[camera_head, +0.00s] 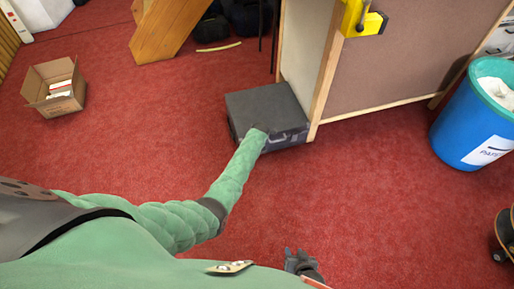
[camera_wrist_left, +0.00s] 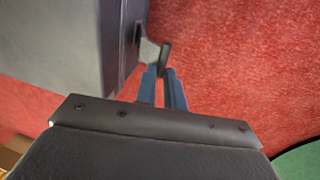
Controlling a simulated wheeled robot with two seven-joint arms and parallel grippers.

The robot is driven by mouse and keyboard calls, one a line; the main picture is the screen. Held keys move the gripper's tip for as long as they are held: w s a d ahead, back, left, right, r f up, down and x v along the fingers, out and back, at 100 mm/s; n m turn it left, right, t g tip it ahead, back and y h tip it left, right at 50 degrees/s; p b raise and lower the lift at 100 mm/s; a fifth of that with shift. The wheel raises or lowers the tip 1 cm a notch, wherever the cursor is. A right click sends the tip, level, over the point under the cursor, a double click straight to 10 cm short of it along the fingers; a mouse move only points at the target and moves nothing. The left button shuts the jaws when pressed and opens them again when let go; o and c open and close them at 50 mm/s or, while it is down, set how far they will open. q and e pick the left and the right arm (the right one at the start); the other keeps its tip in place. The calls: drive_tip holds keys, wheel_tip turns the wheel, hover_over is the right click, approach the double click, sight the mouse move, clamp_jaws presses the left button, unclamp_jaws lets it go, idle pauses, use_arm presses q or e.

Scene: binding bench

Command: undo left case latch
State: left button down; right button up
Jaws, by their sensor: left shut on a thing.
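A dark grey case (camera_head: 262,103) lies on the red carpet, its lid looking closed. Its front side, with dark fittings, faces my arm. In the left wrist view the case (camera_wrist_left: 60,45) fills the upper left. A grey latch (camera_wrist_left: 150,52) sticks out from its edge. My left gripper (camera_wrist_left: 164,74) has its blue-grey fingers close together, shut on the latch. In the head view my green left arm hides this gripper and part of the case front. My right gripper (camera_head: 301,258) is low in the head view, apart from the case. Its finger gap is too small to judge.
A wood-edged board panel (camera_head: 410,55) stands right beside the case. A blue paper bin (camera_head: 465,125) is at the right. An open cardboard box (camera_head: 55,92) sits at the left. Open red carpet (camera_head: 370,180) lies in front of the case.

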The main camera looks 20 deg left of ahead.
use_arm(q)
drive_tip(key=shift+t+y, duration=0.4)
drive_tip(key=shift+t, duration=0.2)
drive_tip(key=shift+s+d+f, duration=0.6)
drive_tip(key=shift+s+f, duration=0.2)
drive_tip(key=shift+s+d+f, duration=0.6)
drive_tip(key=shift+s+f, duration=0.15)
drive_tip(key=c, duration=1.8)
unclamp_jaws()
drive_tip(key=shift+o, duration=0.2)
drive_tip(key=shift+a+r, duration=0.1)
drive_tip(key=shift+r, duration=0.05)
